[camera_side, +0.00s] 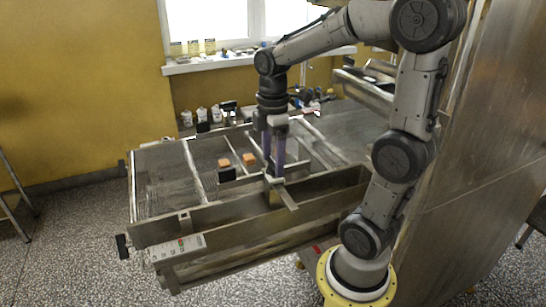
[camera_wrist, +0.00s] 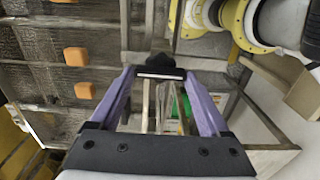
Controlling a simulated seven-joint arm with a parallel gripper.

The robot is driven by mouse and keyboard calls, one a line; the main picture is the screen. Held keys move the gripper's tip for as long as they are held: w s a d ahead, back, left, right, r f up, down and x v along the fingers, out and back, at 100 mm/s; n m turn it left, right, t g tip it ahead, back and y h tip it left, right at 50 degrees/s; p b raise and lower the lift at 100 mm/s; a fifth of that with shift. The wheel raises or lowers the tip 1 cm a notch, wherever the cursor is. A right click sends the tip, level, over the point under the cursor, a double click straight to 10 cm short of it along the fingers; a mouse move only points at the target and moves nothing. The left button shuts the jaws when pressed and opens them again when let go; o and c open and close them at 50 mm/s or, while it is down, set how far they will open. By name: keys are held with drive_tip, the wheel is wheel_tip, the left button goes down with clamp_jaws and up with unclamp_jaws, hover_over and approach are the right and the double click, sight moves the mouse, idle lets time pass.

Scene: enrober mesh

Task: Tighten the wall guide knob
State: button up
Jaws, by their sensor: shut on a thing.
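My gripper (camera_side: 274,178) points down over the near side of the steel frame of the mesh machine. In the wrist view, its two purple fingers (camera_wrist: 160,75) come together on a black knob (camera_wrist: 160,61) at the top centre, taken to be the wall guide knob. The fingertips lie at the knob's near edge, and a pale strip crosses between them. In the side view the knob is hidden by the fingers and cannot be made out. How far the knob is turned cannot be told.
Orange blocks (camera_side: 223,162) lie on the wire mesh (camera_side: 163,178) left of my gripper; they also show in the wrist view (camera_wrist: 75,56). Steel rails and a long near wall (camera_side: 225,210) surround the gripper. A control panel (camera_side: 179,247) sits at the front left. Bottles (camera_side: 187,118) stand behind.

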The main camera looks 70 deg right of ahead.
drive_tip(key=shift+c, duration=1.2)
drive_tip(key=shift+m, duration=0.3)
drive_tip(key=m, duration=0.3)
drive_tip(key=shift+d, duration=0.1)
drive_tip(key=m, duration=0.9)
drive_tip(key=shift+d+m, duration=0.15)
drive_tip(key=shift+m, duration=0.15)
drive_tip(key=m, duration=0.4)
drive_tip(key=shift+r+m, duration=0.1)
drive_tip(key=shift+m, duration=0.2)
